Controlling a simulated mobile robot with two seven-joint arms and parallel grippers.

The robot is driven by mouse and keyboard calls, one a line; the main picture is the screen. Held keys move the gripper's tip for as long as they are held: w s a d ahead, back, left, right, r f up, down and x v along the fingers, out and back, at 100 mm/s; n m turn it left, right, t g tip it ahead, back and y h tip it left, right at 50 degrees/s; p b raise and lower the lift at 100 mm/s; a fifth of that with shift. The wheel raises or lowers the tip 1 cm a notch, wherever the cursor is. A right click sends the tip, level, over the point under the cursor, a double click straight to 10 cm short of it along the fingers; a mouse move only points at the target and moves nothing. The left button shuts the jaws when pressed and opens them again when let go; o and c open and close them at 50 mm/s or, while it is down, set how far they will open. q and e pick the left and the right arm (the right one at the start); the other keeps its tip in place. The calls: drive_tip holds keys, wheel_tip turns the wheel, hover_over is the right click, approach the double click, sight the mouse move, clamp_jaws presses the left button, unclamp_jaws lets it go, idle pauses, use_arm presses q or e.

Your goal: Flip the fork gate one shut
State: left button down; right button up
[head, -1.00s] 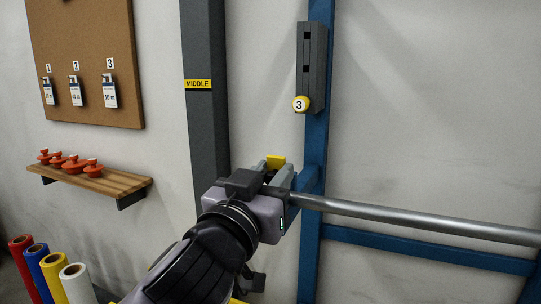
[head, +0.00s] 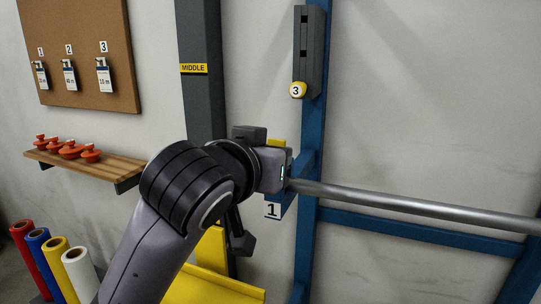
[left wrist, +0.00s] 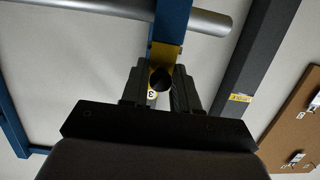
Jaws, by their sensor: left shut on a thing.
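The number 1 plate (head: 272,210) hangs on the blue bracket where the grey bar (head: 410,207) meets the blue post (head: 308,160). A yellow part (head: 277,142), seemingly of fork gate one, shows just above my left gripper (head: 286,172). My left gripper hides most of the fork. In the left wrist view, its two dark fingers (left wrist: 160,88) are shut on a dark round knob (left wrist: 160,78) in front of a yellow part (left wrist: 164,53). The bar (left wrist: 200,22) passes behind. My right gripper is not in view.
A dark column marked MIDDLE (head: 200,100) stands left. A wooden shelf (head: 120,174) with orange knobs and several coloured rolls are further left.

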use_arm(q)
drive_tip(key=c, duration=1)
unclamp_jaws()
drive_tip(key=shift+s, duration=0.1)
drive_tip(key=b+v, duration=0.1)
drive_tip(key=v, duration=0.6)
